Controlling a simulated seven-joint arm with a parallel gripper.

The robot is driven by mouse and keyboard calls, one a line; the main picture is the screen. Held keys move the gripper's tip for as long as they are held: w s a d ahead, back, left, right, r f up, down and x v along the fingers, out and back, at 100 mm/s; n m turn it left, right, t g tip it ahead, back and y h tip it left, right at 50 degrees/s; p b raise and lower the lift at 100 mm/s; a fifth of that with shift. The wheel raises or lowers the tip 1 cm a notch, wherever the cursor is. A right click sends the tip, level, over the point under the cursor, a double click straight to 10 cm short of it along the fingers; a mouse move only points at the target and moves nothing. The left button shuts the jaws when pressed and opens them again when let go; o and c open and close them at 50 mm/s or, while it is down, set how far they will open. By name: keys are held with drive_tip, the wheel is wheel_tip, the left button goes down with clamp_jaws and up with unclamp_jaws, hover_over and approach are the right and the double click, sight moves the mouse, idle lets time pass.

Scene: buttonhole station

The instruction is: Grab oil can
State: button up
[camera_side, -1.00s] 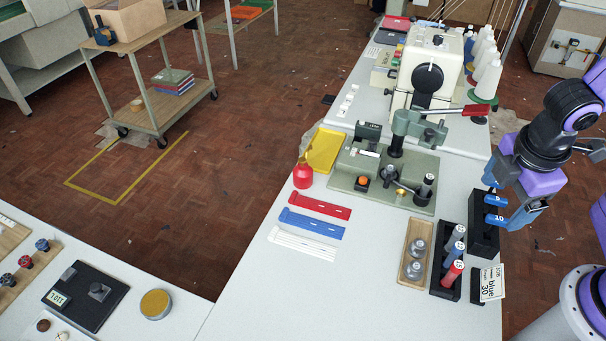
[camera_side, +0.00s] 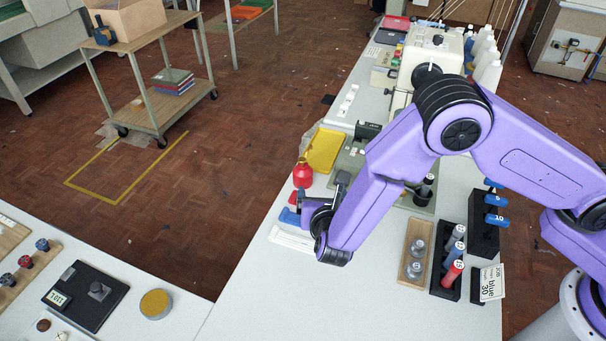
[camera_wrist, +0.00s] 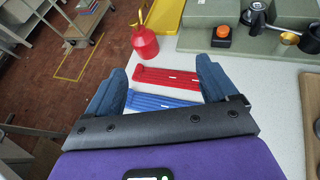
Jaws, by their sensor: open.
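The red oil can (camera_side: 303,175) stands upright on the light table, left of the green fixture. In the wrist view the oil can (camera_wrist: 144,43) is beyond my fingertips, left of centre, with its thin spout pointing up. My gripper (camera_side: 320,191) is over the coloured strips, on the near side of the can and apart from it. In the wrist view my gripper (camera_wrist: 161,76) has its two blue fingers wide apart with nothing between them; the can is ahead of the gap.
A red strip (camera_wrist: 165,78) and a blue strip (camera_wrist: 160,101) lie below my fingers. A yellow tray (camera_side: 325,150) is behind the can. The green fixture (camera_wrist: 200,40) stands to its right. The table edge is close on the can's left.

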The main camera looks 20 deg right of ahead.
sight(304, 179)
drive_tip(key=shift+w+a+f+n+t+y, duration=0.2)
drive_tip(key=shift+a+f+n, duration=0.2)
drive_tip(key=shift+a+f, duration=0.15)
drive_tip(key=shift+w+a+f+n+t+y, duration=0.1)
drive_tip(key=shift+a+f+n+t, duration=0.1)
drive_tip(key=shift+a+f+n, duration=0.25)
drive_tip(key=shift+w+f, duration=0.1)
drive_tip(key=shift+f, duration=0.15)
drive_tip(key=x, duration=1.1)
drive_tip(key=shift+w, duration=0.3)
drive_tip(key=shift+x, duration=2.8)
drive_tip(key=shift+a+r, duration=0.1)
drive_tip(key=c, duration=1.3)
